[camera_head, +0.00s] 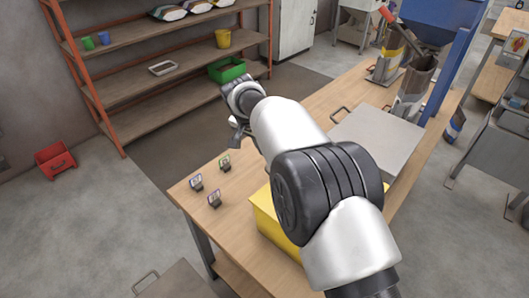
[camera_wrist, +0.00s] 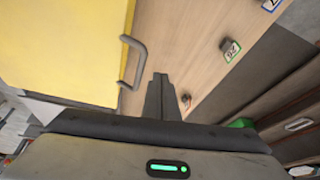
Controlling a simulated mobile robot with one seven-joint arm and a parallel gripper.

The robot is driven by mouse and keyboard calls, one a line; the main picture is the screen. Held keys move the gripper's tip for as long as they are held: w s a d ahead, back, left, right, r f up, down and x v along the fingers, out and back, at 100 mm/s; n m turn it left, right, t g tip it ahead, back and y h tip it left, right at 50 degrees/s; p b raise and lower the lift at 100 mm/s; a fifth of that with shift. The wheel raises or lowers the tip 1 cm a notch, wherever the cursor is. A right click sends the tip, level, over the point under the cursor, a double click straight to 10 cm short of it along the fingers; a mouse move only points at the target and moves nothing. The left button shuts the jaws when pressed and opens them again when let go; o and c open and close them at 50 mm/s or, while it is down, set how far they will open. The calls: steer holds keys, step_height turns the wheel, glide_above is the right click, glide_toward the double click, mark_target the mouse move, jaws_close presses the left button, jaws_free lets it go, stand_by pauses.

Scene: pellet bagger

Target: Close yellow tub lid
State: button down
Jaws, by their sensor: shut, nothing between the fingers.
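The yellow tub (camera_head: 264,216) stands on the wooden workbench, largely hidden behind my arm in the head view. In the wrist view a broad yellow surface (camera_wrist: 60,45) fills the upper left, with a grey bar handle (camera_wrist: 138,60) at its right edge. I cannot tell whether this surface is the lid or the tub's side, nor how far the lid stands open. My gripper (camera_wrist: 160,78) is shut and empty, its fingertips just right of the handle and seemingly apart from it. In the head view my gripper (camera_head: 238,135) is beyond the tub, partly hidden by my wrist.
Three small tag stands (camera_head: 214,199) are on the bench's left end. A grey panel with a handle (camera_head: 380,137) lies farther right. An orange-framed shelf (camera_head: 150,85) holds a green bin (camera_head: 227,70). A red bin (camera_head: 55,161) is on the floor.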

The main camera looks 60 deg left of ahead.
steer(key=v, duration=1.5)
